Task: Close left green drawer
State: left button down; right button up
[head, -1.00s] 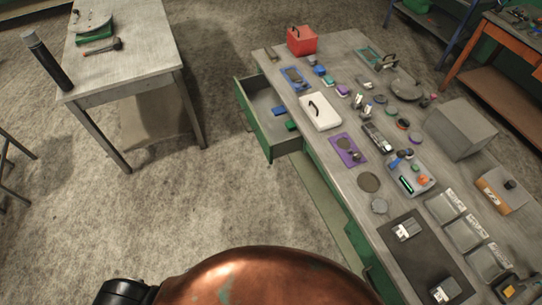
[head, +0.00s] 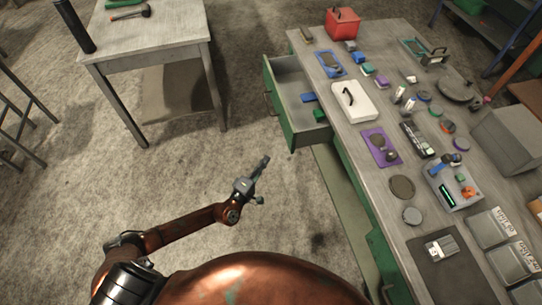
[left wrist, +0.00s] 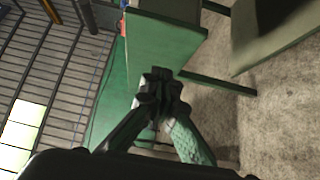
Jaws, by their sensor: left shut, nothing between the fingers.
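The left green drawer (head: 284,101) stands pulled out from the left side of the long workbench in the head view. A blue block (head: 307,97) and a green block (head: 319,115) lie in or at the edge of it. My left gripper (head: 262,163) is shut and empty, over the floor to the lower left of the drawer and apart from it. In the left wrist view my shut fingers (left wrist: 160,75) show in front of a green panel (left wrist: 165,35), probably the drawer. My right gripper is not in view.
The workbench top (head: 375,185) holds a red box (head: 342,24), a white case (head: 353,101), a purple tray (head: 381,147) and other small items. A second table (head: 160,40) stands at the upper left. Bare floor (head: 235,125) lies between the two tables.

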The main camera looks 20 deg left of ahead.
pick_arm(q)
jog(key=shift+w+d+f+b, duration=0.1)
jog(key=shift+w+d+b, duration=0.25)
jog(key=shift+w+d, duration=0.95)
jog(key=shift+w+d+r+b, duration=0.1)
jog(key=shift+w+d+b, duration=0.25)
jog(key=shift+w, duration=1.95)
jog(key=shift+w+d+f+b, duration=0.1)
jog(key=shift+w+d+b, duration=0.45)
jog(key=shift+w, duration=1.25)
jog(key=shift+d, duration=0.2)
